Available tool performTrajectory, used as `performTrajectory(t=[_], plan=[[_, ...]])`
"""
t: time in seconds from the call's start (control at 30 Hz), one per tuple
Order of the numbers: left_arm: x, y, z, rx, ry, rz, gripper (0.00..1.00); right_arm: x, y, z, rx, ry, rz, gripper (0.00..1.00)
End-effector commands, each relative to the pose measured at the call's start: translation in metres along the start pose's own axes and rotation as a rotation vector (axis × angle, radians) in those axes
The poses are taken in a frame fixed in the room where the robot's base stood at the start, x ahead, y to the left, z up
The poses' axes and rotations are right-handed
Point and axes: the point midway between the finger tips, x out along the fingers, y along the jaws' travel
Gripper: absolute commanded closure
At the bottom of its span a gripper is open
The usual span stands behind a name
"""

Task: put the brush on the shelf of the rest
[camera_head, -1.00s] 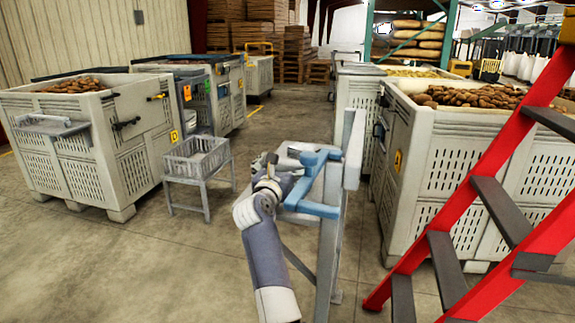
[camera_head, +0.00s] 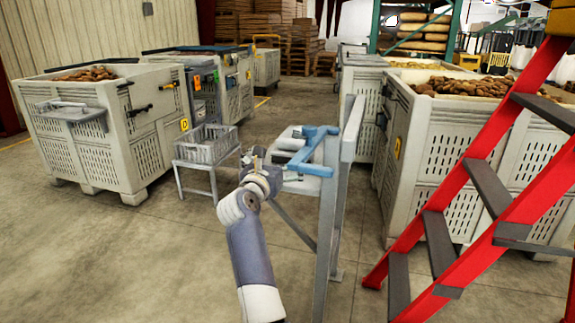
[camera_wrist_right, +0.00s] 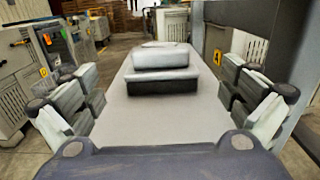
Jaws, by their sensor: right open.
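The brush (camera_wrist_right: 162,62), a pale block over a darker base, lies flat on the grey shelf (camera_wrist_right: 150,118) of the rest in the right wrist view. In the head view the brush (camera_head: 290,143) is small on the shelf (camera_head: 300,186), beside a blue T-shaped part (camera_head: 318,150). My right gripper (camera_wrist_right: 160,100) is open, its fingers apart on either side of the picture with the brush beyond them and clear of both. In the head view my right gripper (camera_head: 256,157) is at the shelf's left edge. My left gripper is not in view.
A grey basket on a stand (camera_head: 207,150) is left of my right arm. A potato crate (camera_head: 110,130) stands at the left, another (camera_head: 440,150) at the right. A red ladder (camera_head: 500,190) fills the right foreground. Floor (camera_head: 120,260) is free at the left.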

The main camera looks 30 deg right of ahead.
Motion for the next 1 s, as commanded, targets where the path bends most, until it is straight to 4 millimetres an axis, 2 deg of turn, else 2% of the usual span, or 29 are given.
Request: performTrajectory(t=[0.13, 0.23, 0.37, 0.47, 0.57, 0.67, 0.77, 0.8, 0.87, 0.9, 0.97, 1.0], plan=[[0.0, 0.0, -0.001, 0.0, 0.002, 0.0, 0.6, -0.007, -0.006, 0.011, -0.109, -0.118, 0.014, 0.0], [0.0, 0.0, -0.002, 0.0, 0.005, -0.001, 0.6, -0.025, -0.008, 0.028, -0.299, -0.301, 0.048, 0.0], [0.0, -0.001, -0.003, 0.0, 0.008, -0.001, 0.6, -0.072, 0.009, 0.041, -0.635, -0.586, 0.134, 0.0], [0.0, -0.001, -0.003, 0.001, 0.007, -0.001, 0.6, -0.119, 0.032, 0.031, -0.912, -0.789, 0.226, 0.0], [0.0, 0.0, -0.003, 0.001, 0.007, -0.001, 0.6, -0.169, 0.054, 0.0, -1.192, -0.976, 0.34, 0.0], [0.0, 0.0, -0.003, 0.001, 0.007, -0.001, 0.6, -0.22, 0.068, -0.049, -1.472, -1.145, 0.479, 0.0], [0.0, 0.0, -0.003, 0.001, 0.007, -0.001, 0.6, -0.267, 0.066, -0.11, -1.746, -1.295, 0.643, 0.0], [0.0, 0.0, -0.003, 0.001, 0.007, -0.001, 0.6, -0.285, 0.06, -0.137, -1.852, -1.35, 0.718, 0.0], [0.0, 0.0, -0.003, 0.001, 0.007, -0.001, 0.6, -0.309, 0.045, -0.177, -2.007, -1.423, 0.839, 0.0], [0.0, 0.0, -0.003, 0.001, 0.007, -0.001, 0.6, -0.324, 0.031, -0.204, -2.107, -1.468, 0.927, 0.0], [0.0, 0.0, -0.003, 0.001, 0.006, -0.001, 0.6, -0.345, 0.004, -0.241, -2.25, -1.525, 1.069, 0.0], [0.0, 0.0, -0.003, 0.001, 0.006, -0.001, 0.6, -0.357, -0.017, -0.264, -2.339, -1.556, 1.169, 0.0]])
